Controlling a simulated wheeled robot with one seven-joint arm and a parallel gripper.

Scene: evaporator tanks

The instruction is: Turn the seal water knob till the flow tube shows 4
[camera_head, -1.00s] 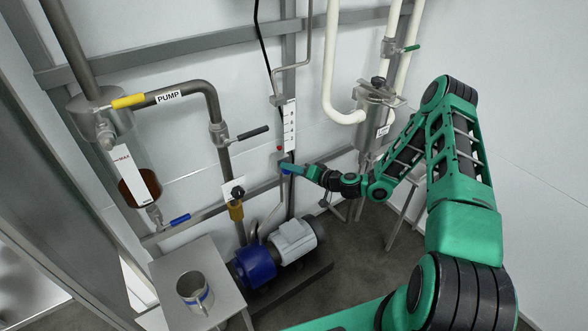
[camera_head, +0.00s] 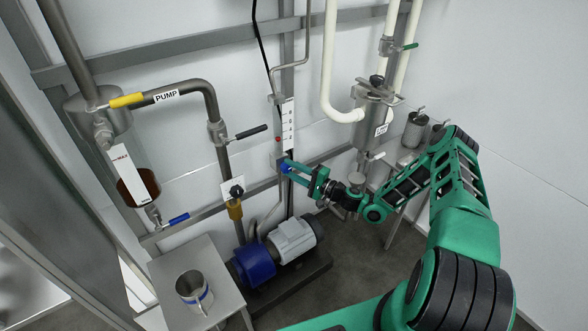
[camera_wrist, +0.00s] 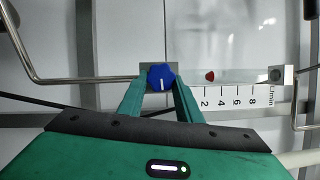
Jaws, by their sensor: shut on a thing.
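The blue seal water knob (camera_wrist: 161,77) sits at the foot of the flow tube; its white mark points down toward my gripper in the wrist view. My gripper (camera_wrist: 159,84) is shut on the knob, one finger on each side. The head view also shows the knob (camera_head: 286,167) between my fingertips (camera_head: 288,168). The clear flow tube (camera_wrist: 240,76) has a scale (camera_wrist: 229,95) marked 2, 4, 6, 8 L/min. Its red float (camera_wrist: 210,76) stands between 2 and 4, nearer 2.
A thin bent steel pipe (camera_wrist: 34,70) passes left of the knob. A blue and grey pump (camera_head: 275,255) stands on the floor below. A steel table with a metal cup (camera_head: 193,290) is at the lower left. A separator vessel (camera_head: 371,108) hangs right of the tube.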

